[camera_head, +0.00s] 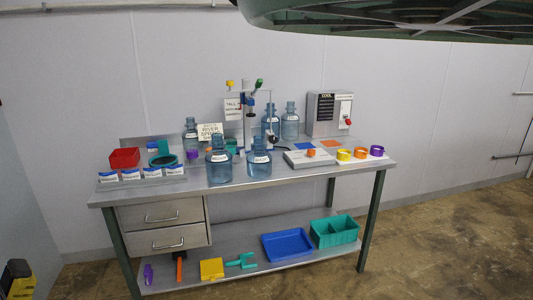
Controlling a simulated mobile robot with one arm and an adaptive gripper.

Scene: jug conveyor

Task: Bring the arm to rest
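I see no part of my gripper that I can make out in the head view. The steel workbench (300,176) stands against the wall. Several blue jugs are on it: two at the front, a left one (219,165) and a right one (258,160), and others behind, such as the one (290,122) at the back right. All stand upright. A stand with a coloured tap (249,105) rises at the middle of the bench.
A grey box labelled COOL (326,113) stands at the back right. Coloured rings (360,153) lie at the right end. A red bin (124,159) is at the left. The lower shelf holds a blue tray (287,245) and a green crate (335,231). The floor at front right (430,250) is clear.

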